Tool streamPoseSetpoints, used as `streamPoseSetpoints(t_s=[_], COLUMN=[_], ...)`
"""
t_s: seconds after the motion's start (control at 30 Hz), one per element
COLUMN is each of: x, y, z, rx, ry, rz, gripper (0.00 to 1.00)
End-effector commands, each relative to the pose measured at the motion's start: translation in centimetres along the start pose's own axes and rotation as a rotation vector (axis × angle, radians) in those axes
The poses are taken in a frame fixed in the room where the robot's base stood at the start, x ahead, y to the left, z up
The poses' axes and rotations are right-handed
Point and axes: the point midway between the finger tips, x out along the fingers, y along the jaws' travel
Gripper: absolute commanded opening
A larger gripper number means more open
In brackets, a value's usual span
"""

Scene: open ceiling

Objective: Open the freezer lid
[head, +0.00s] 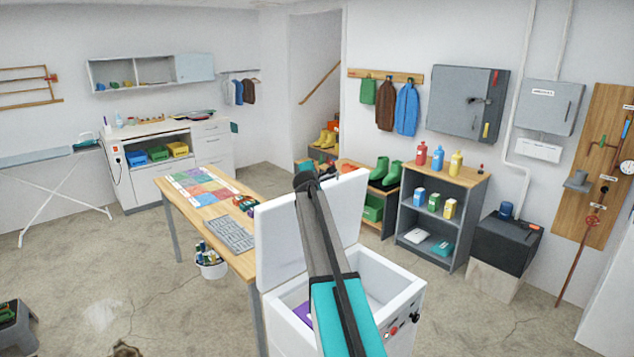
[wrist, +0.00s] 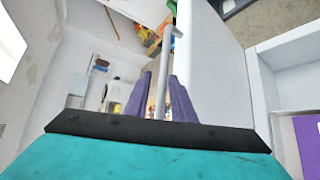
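The white chest freezer (head: 405,297) stands in the lower middle of the head view. Its lid (head: 276,240) is raised and stands roughly upright at the back, with the inside partly exposed. In the wrist view the lid (wrist: 214,62) is the white panel right of my fingers, and the freezer's open body (wrist: 262,88) lies further right. My gripper (head: 305,180) is at the lid's upper edge in the head view, its arm crossing in front of the lid. In the wrist view the purple fingers (wrist: 160,98) are apart, with a thin grey bar showing between them; contact cannot be told.
A wooden table (head: 188,208) with a coloured mat and keyboard-like grey pad stands left of the freezer. A bucket (head: 212,266) with bottles is below it. A grey shelf (head: 470,195) and dark box (head: 505,243) stand to the right.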

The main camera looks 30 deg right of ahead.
Motion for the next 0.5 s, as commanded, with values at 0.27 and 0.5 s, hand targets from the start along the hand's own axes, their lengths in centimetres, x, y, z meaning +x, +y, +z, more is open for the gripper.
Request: streamPoseSetpoints(t_s=[0.27,0.5], x=[-3.5,-6.1], y=[0.0,0.0], z=[0.1,0.3], rx=[0.000,0.000], ry=[-0.001,-0.004], rz=[0.005,0.003], gripper=[0.20,0.20])
